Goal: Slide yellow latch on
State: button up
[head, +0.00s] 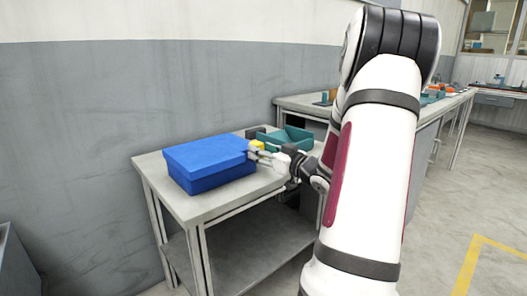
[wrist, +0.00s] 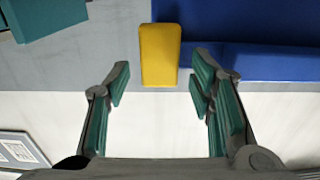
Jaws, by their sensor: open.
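The yellow latch (head: 256,146) is a small block at the right end of the blue box (head: 205,160), near its top edge. In the wrist view the yellow latch (wrist: 160,55) stands upright next to the blue box (wrist: 250,60), slightly left of its edge. My gripper (head: 262,153) is at the right end of the box, close to the latch. In the wrist view my gripper (wrist: 158,82) is open and empty, with one finger on each side of the latch's lower end. I cannot tell whether either finger touches it.
The box sits on a grey table (head: 150,165) with a lower shelf. A teal tray (head: 288,140) lies behind my gripper and also shows in the wrist view (wrist: 45,15). A small dark item (head: 256,132) stands behind the box. A longer bench is at the back right.

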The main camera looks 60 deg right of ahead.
jog(key=shift+s, duration=0.1)
jog(key=v, duration=1.1)
jog(key=shift+s, duration=0.4)
jog(key=shift+f, duration=0.1)
